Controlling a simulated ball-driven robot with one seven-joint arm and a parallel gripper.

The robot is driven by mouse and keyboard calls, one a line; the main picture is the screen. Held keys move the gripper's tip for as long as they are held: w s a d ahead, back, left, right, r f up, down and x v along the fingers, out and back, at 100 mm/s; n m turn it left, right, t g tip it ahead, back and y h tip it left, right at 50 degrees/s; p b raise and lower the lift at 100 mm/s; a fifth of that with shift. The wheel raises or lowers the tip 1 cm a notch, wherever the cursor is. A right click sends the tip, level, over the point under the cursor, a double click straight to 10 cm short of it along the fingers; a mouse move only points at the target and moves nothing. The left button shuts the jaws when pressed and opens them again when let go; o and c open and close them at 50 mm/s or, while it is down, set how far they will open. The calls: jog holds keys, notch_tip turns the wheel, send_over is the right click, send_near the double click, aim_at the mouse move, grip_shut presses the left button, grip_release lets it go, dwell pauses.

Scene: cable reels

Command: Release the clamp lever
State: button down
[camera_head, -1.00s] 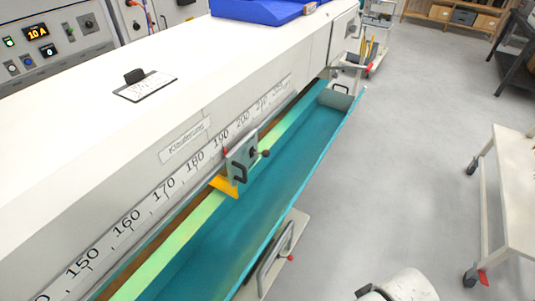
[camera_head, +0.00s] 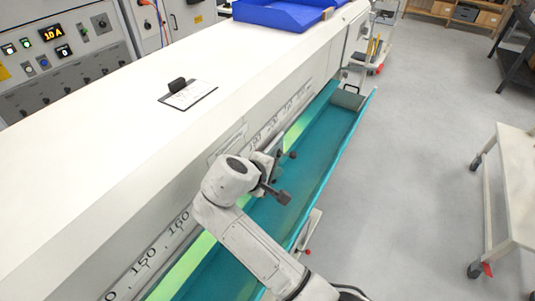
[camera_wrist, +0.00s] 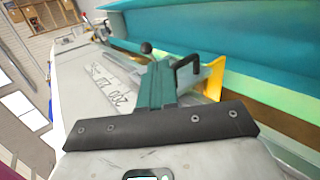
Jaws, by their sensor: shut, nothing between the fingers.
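The length stop, a grey block on the scale rail, shows partly in the head view (camera_head: 267,160), behind my gripper. Its lever with a dark ball knob (camera_head: 292,154) sticks out to the right; in the wrist view the knob (camera_wrist: 146,47) is just beyond the fingertips. A black bent handle (camera_wrist: 188,66) and a yellow pointer (camera_wrist: 214,78) lie right of the fingers. My gripper (camera_wrist: 160,68) is shut and empty, its fingers pointing at the stop. In the head view my gripper (camera_head: 279,168) is close to the stop; I cannot tell whether it touches.
The teal trough (camera_head: 318,150) runs below the scale. A white table (camera_head: 515,180) stands at right, with clear floor (camera_head: 420,130) between.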

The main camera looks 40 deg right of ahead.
jog(key=shift+w+a+r+n+h, duration=0.15)
jog(key=shift+w+a+r+h, duration=0.15)
jog(key=shift+w+r, duration=0.35)
jog(key=shift+w+a+r+n+h, duration=0.15)
jog(key=shift+w+a+r+h, duration=0.1)
jog(key=shift+w+r, duration=0.35)
jog(key=b, duration=1)
send_near(291, 155)
jog(key=x, duration=0.5)
jog(key=shift+s+a+f, duration=0.15)
jog(key=shift+s+f, duration=0.05)
jog(key=shift+b+x, duration=1)
jog(key=shift+b, duration=0.05)
jog(key=shift+r, duration=0.2)
